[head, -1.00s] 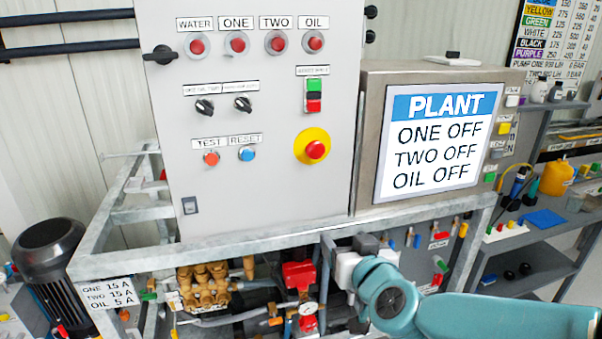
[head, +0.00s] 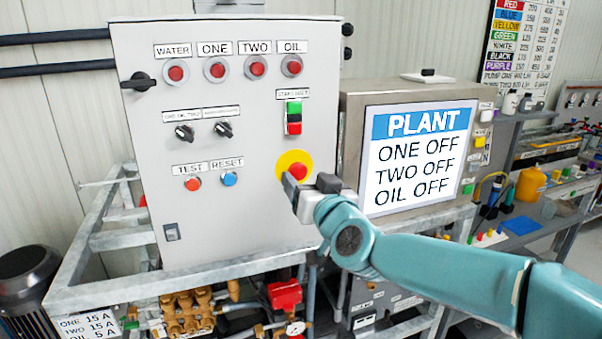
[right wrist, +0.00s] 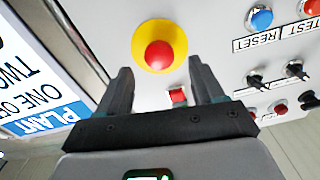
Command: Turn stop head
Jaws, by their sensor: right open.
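The stop head is a red mushroom button (head: 298,171) on a yellow round plate (head: 284,160), low on the right side of the grey control panel (head: 240,215). It also shows in the right wrist view as a red head (right wrist: 159,55) on its yellow disc (right wrist: 160,32). My right gripper (head: 300,187) is in front of the panel, just below the red head in the head view. In the right wrist view my right gripper (right wrist: 160,80) is open and empty, its fingers apart on either side below the red head, not touching it. My left gripper is out of view.
A screen (head: 416,155) reading PLANT stands right of the panel. Red and blue buttons (head: 229,179), two black switches (head: 224,128) and a green-red start switch (head: 294,118) are near. A metal frame (head: 110,291) with pumps (head: 187,312) lies below.

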